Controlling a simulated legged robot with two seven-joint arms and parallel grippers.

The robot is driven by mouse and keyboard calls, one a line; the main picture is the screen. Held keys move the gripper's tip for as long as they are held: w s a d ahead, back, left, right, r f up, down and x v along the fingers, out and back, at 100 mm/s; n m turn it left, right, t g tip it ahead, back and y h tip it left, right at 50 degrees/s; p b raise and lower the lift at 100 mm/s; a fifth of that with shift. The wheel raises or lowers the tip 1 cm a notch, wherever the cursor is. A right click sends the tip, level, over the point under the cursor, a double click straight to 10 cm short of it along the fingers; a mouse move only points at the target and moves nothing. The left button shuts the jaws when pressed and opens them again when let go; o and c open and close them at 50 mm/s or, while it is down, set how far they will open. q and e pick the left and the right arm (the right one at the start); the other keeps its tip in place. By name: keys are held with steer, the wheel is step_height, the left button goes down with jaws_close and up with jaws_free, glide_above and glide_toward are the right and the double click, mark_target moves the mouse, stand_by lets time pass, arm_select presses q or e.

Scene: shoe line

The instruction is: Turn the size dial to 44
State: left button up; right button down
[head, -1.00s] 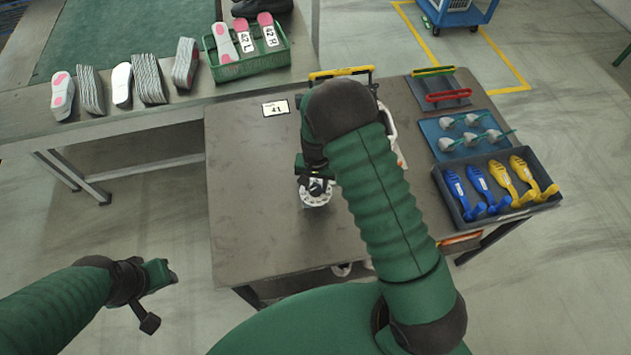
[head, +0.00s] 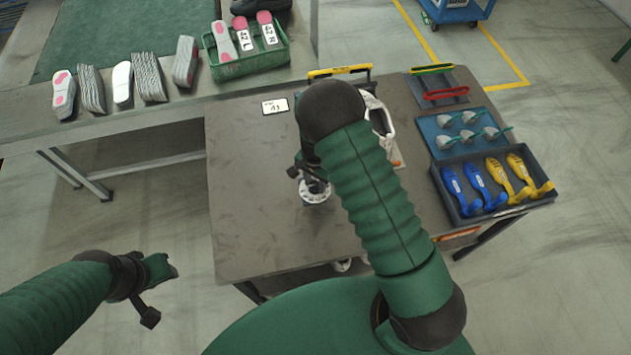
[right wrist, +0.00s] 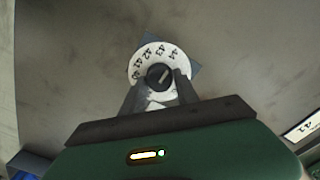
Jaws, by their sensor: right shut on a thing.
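The size dial (head: 314,195) is a white round disc with a dark centre knob, standing on the grey table. In the right wrist view the dial (right wrist: 146,56) shows printed numbers around its far side, and its knob (right wrist: 159,76) has a pale pointer line. My right gripper (head: 316,184) is over the dial, and in the right wrist view its fingers (right wrist: 160,88) are shut on the knob from either side. A card reading 41 (head: 275,106) lies on the table beyond the dial. My left gripper (head: 160,268) hangs empty off the table's left side; its jaws are unclear.
A dark tray (head: 460,212) with blue and yellow shoe forms is at the right, near a blue mat (head: 432,128). A green crate (head: 283,60) of insoles stands on the back bench. The table left of the dial (head: 245,190) is clear.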

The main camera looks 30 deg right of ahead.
mark_target(314, 185)
steer(key=shift+s+a+f, duration=0.25)
steer(key=shift+s, duration=0.15)
steer(key=c, duration=1.2)
jaws_free()
steer(key=shift+c, duration=0.2)
steer(key=shift+o, duration=1.2)
steer(key=shift+w, duration=0.1)
steer(key=shift+o, duration=0.4)
steer(key=shift+w+r, duration=0.1)
steer(key=shift+w, duration=0.05)
steer(key=shift+r, duration=0.1)
step_height(314, 185, up, 17)
steer(key=shift+w+f, duration=0.15)
steer(key=shift+f, duration=0.05)
